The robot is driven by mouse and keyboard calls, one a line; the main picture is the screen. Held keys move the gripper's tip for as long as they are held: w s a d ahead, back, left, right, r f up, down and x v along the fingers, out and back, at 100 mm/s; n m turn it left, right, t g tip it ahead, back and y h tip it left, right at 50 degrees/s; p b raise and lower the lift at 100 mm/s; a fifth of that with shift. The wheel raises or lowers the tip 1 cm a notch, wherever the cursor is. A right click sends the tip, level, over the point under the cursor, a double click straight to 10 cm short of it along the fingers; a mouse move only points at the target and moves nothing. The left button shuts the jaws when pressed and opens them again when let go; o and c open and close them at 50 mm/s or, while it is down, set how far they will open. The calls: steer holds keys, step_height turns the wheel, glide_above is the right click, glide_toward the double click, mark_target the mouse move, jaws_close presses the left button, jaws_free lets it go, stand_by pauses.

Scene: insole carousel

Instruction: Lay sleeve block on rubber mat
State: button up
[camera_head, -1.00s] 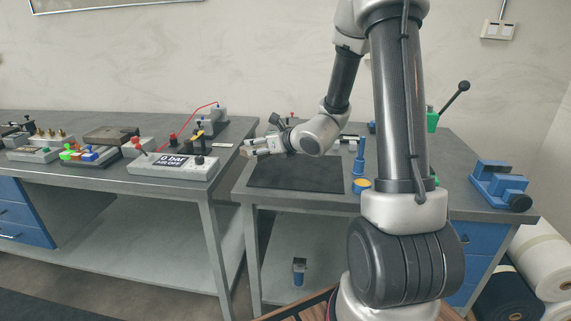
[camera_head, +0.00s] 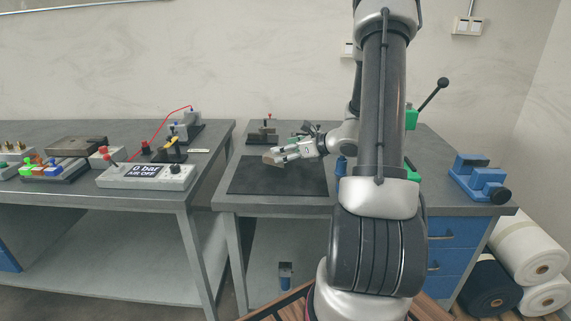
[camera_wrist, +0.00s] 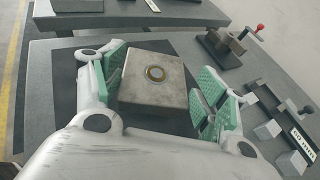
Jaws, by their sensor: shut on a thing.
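The sleeve block (camera_wrist: 152,92) is a grey-brown metal block with a round brass-rimmed bore in its top face. In the wrist view it sits between the green-padded fingers of my gripper (camera_wrist: 158,88). In the head view my gripper (camera_head: 275,157) is over the back part of the black rubber mat (camera_head: 285,182), shut on the block (camera_head: 269,161). The mat also shows in the wrist view, dark beside and behind the block (camera_wrist: 65,85). I cannot tell whether the block's underside touches the mat or hangs just above it.
A small fixture with a red knob (camera_head: 264,136) stands behind the mat. A blue vise (camera_head: 478,180) is at the bench's right. The left bench holds a pressure display box (camera_head: 147,176) and several fixtures. A gap separates the benches. The mat's front is clear.

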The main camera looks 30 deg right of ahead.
mark_target(290, 162)
steer(key=shift+f, duration=2.15)
steer(key=shift+f, duration=0.1)
steer(key=o, duration=2.1)
